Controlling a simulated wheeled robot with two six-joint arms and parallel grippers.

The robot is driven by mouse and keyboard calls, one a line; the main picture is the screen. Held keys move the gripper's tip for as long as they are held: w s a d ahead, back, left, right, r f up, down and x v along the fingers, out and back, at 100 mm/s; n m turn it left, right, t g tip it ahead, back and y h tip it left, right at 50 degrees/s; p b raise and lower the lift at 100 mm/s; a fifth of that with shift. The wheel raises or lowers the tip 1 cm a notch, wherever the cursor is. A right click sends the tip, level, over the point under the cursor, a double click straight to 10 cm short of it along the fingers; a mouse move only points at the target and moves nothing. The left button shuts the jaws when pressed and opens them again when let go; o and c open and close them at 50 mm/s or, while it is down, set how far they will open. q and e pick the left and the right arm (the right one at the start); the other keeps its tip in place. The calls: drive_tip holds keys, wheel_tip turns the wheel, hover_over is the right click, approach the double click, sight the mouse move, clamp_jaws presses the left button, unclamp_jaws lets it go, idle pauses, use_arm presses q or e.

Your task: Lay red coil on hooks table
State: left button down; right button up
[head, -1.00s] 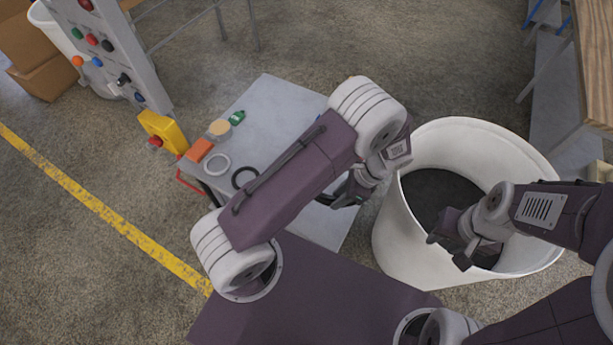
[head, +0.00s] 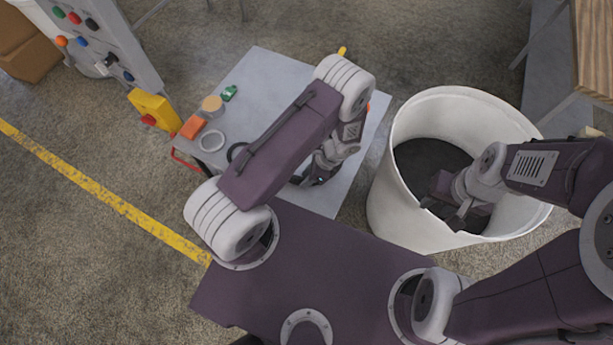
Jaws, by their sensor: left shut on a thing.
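The grey table (head: 262,75) stands in the middle, beside a grey upright panel (head: 105,38) with coloured knobs or hooks. I cannot make out a red coil for certain; a thin red bar or loop (head: 184,160) shows at the table's left edge. My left gripper (head: 318,178) is low over the table's right part, below its own forearm. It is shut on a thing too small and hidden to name. My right gripper (head: 444,212) is over the mouth of the white bin (head: 405,215), with its fingers apart and nothing seen between them.
On the table lie an orange block (head: 192,127), a pale ring (head: 212,140), a tan disc (head: 212,104), a green piece (head: 229,93) and a partly hidden black ring (head: 235,151). A yellow box (head: 152,108) stands at the panel's foot. The bin has a dark inside.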

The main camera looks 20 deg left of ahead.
use_arm(q)
drive_tip(key=c, duration=1)
unclamp_jaws()
drive_tip(key=shift+r, duration=0.1)
